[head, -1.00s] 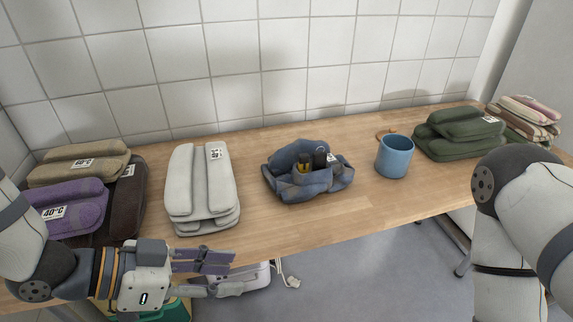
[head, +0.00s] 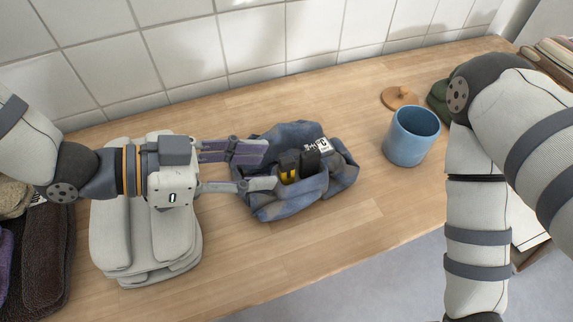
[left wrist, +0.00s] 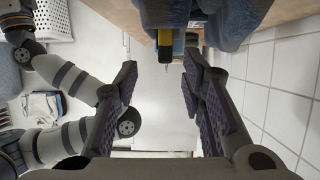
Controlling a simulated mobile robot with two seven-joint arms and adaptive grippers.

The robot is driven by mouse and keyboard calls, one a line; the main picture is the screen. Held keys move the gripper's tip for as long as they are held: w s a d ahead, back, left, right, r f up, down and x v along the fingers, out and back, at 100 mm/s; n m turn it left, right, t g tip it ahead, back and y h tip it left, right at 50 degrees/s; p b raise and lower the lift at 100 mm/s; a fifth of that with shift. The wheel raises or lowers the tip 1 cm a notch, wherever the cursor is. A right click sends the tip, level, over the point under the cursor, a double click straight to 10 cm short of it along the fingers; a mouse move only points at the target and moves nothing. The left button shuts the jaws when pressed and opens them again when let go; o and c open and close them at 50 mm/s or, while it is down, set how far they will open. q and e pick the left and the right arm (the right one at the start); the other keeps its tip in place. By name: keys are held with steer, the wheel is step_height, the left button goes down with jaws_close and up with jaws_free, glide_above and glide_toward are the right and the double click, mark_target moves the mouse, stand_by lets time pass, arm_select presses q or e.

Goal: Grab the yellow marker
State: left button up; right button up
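The yellow marker (head: 290,174), dark with a yellow part, stands in a fold of the crumpled blue cloth (head: 277,208). In the left wrist view, the yellow marker (left wrist: 165,39) shows at the top, between the lines of the two fingers. My left gripper (head: 269,167) is open, its fingers pointing right at the cloth's left side. The lower fingertip appears very close to the marker; contact cannot be told. In the left wrist view, the left gripper (left wrist: 160,67) has nothing clamped between its fingers. My right arm shows at the right, but its gripper is out of view.
A black object (head: 310,160) stands in the cloth beside the marker. A blue mug (head: 410,138) and a wooden lid (head: 399,97) are to the right. Folded grey-white towels (head: 140,240) lie below my left gripper. The wooden counter (head: 355,215) is clear between cloth and mug.

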mark_target(283, 161)
arm_select(q)
steer(key=x, duration=0.4)
steer(key=shift+w+d+r, duration=0.1)
steer(key=shift+w+d, duration=0.15)
steer(key=shift+w, duration=0.15)
jaws_close()
steer(key=shift+r, duration=0.1)
